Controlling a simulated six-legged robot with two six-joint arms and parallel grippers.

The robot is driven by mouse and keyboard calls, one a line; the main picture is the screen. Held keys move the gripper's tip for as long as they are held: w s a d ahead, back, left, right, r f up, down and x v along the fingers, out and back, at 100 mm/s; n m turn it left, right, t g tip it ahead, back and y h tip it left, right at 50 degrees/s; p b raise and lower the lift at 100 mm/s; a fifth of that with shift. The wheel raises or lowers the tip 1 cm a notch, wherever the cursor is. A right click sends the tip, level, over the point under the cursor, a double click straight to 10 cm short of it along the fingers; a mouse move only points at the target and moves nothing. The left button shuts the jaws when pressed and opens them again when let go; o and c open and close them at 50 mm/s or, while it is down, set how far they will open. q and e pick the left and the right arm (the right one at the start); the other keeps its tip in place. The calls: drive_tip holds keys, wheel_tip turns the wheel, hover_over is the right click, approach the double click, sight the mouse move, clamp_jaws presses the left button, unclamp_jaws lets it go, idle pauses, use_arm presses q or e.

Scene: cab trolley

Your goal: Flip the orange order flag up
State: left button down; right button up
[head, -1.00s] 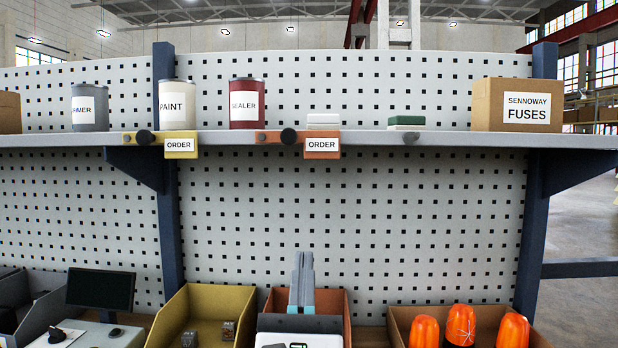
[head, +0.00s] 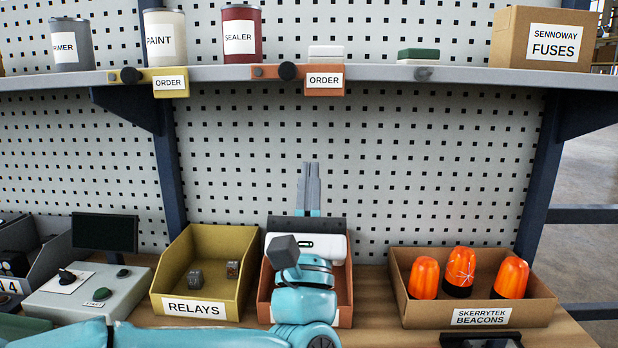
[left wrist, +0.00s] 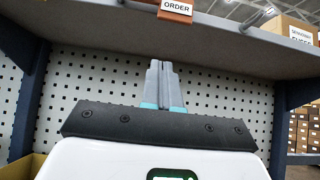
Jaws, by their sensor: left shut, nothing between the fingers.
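The orange order flag (head: 324,81) hangs at the front edge of the shelf, its white ORDER label facing me. A black round knob (head: 288,71) sits at the left on its orange strip. My left gripper (head: 310,168) is shut and empty, fingers pointing up, below the flag and apart from it in the head view. In the left wrist view the fingertips (left wrist: 158,66) show below the shelf, and the flag (left wrist: 176,9) is cut by the top edge.
The shelf (head: 220,74) overhangs my left gripper. A yellow order flag (head: 170,83) hangs to the left. On the shelf stand cans, a green-and-white block (head: 418,56) and a fuses box (head: 540,38). Below are a relays bin (head: 205,255) and a beacons box (head: 480,317). The pegboard's middle is clear.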

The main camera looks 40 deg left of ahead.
use_arm(q)
drive_tip(key=w+a+r+p, duration=0.2)
drive_tip(key=w+r+p, duration=0.1)
drive_tip(key=r, duration=0.5)
drive_tip(key=shift+w+p, duration=0.25)
drive_tip(key=shift+p, duration=0.2)
drive_tip(key=shift+s+a, duration=0.15)
